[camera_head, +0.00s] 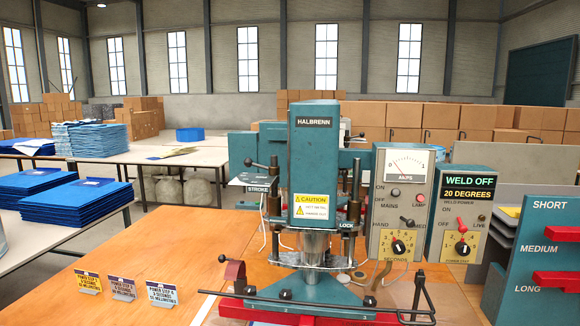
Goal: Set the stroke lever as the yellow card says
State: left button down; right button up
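The teal Halbrenn welding press (313,150) stands on the wooden bench. On its left side is a plate marked STROKE (257,189). The stroke lever (257,165), a short dark rod with a black knob, sticks out to the left above the plate; its exact setting is too small to tell. The yellow card (88,281) stands at the bench's front left. It shows a power step, seconds and millimetres, but the figures are too small to read surely. Neither of my grippers is in view.
A pink card (121,288) and a white card (163,293) stand beside the yellow one. Right of the press are a gauge panel (401,205), a display reading WELD OFF and 20 DEGREES (467,187), and a rack marked SHORT, MEDIUM, LONG (540,262). The bench left of the press is mostly clear.

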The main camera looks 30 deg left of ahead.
aim_at(248, 162)
jog(key=u, duration=1.15)
jog(key=i, duration=0.1)
jog(key=z, duration=2.6)
jog(key=k, duration=0.9)
jog(key=u, duration=2.75)
jog(key=k, duration=0.1)
jog(key=z, duration=1.05)
jog(key=i, duration=1.15)
jog(key=z, duration=0.05)
